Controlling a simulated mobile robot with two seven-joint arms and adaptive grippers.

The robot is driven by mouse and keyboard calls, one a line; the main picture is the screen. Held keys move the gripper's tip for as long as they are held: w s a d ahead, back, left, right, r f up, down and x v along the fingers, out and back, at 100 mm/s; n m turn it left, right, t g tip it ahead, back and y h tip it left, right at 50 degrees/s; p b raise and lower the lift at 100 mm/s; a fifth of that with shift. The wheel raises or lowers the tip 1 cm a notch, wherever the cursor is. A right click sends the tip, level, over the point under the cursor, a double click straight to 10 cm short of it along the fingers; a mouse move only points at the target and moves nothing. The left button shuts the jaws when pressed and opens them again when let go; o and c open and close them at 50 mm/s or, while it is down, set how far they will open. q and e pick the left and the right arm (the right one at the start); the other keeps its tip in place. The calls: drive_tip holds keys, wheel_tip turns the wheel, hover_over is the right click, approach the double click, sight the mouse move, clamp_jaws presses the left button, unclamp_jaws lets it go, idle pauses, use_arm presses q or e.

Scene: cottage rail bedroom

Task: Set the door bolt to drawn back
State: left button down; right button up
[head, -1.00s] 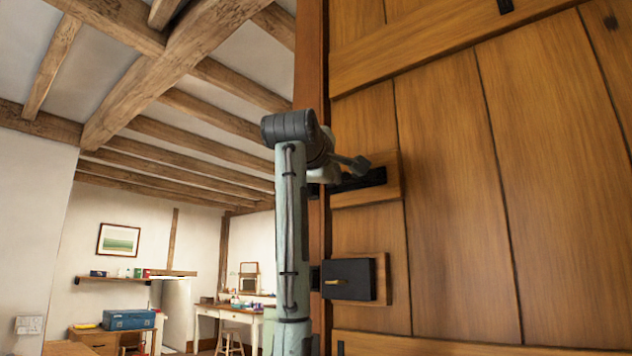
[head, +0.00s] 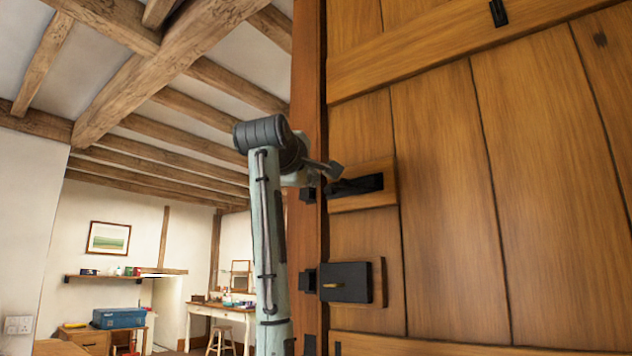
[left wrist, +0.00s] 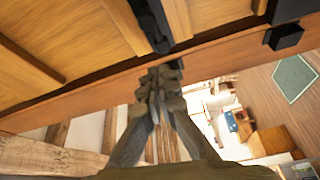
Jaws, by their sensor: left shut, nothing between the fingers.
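The door bolt (head: 358,184) is a black metal piece on a raised wooden block (head: 362,201) near the left edge of the plank door. My left gripper (head: 333,170) is shut and empty, at the bolt's left end, partly in front of it. A small black keeper (head: 307,194) shows on the frame. My right gripper is not in view.
Below the bolt is a black lock box (head: 346,282) with a small brass part, and its keeper (head: 308,280) is on the wooden door frame (head: 309,235). The room at left is open, with a blue toolbox (head: 119,318) and a desk (head: 222,312) far back.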

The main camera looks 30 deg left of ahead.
use_arm(q)
drive_tip(key=b+v, duration=0.1)
drive_tip(key=v, duration=0.6)
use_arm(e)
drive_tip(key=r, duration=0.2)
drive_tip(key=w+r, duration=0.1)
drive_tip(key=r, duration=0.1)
use_arm(q)
drive_tip(key=shift+a, duration=0.1)
